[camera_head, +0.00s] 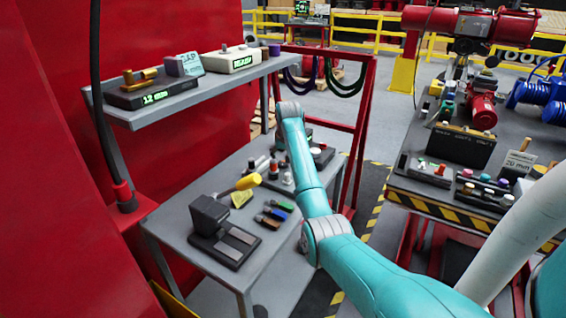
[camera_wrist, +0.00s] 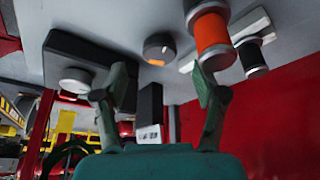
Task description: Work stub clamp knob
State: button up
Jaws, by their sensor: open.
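In the wrist view my gripper (camera_wrist: 160,88) is open, its two green fingers apart with nothing held between the tips. Beyond the gap is a round dark knob with a grey face and an orange mark (camera_wrist: 158,48). It is apart from the fingers; I cannot tell for sure whether it is the stub clamp knob. An orange cylinder with grey ends (camera_wrist: 211,35) stands just beyond the right finger. In the head view my teal arm reaches over the left grey table (camera_head: 185,220), and my gripper is hidden behind it.
A black box with a pale round knob (camera_wrist: 76,80) is left of the fingers, and a black cylinder (camera_wrist: 252,60) is right. A dark block with a white label (camera_wrist: 149,115) shows between them. A shelf (camera_head: 190,98) overhangs the table's back; a red wall (camera_head: 60,200) borders the left.

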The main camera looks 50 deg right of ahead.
aim_at(283, 164)
jog(key=shift+x, duration=2)
jog(key=c, duration=1.1)
jog(key=shift+c, duration=0.2)
